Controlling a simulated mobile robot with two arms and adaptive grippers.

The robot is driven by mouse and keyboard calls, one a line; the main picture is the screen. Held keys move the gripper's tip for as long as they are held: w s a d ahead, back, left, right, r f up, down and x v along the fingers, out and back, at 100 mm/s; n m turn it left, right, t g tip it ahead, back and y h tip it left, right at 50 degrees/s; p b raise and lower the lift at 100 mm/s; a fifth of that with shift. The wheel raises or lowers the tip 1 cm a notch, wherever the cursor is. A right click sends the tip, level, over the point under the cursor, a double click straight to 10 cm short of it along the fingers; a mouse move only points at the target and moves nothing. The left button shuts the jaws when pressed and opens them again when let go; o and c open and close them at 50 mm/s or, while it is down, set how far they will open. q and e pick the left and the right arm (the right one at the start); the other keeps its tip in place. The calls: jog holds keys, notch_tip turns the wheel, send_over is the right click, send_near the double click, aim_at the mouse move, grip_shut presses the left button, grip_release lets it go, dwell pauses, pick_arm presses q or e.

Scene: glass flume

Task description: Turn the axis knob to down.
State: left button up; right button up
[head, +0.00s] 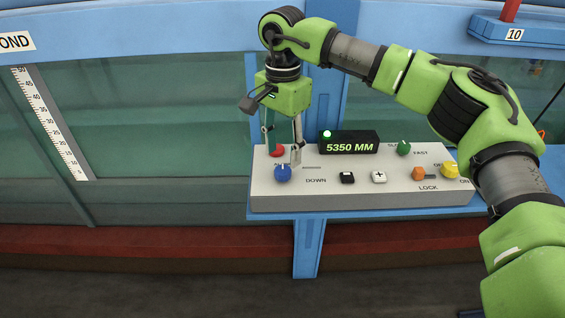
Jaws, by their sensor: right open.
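A blue knob (283,173) stands at the front left of the pale control panel (350,197), left of the word DOWN. It looks like the axis knob, but I see no AXIS label and cannot read which way the knob points. My right gripper (282,147) points down over the panel's left end, with its fingers apart. One finger comes down just behind and right of the blue knob; whether it touches is not clear. A red knob or button (277,150) shows between the fingers. My left gripper is out of view.
A display (352,143) reading 5350 MM with a lit green lamp stands at the panel's back. A green knob (403,148), black button (347,177), white plus button (379,177), orange knob (418,173) and yellow knob (450,170) lie to the right. Flume glass (150,130) is behind.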

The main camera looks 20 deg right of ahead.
aim_at(283, 169)
notch_tip(283, 169, down, 4)
jog(key=shift+s+r, duration=0.1)
jog(key=shift+f+p, duration=0.3)
jog(key=shift+f, duration=0.2)
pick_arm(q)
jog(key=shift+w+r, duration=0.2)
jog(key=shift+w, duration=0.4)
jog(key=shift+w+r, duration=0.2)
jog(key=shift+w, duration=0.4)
pick_arm(e)
jog(key=c, duration=1.1)
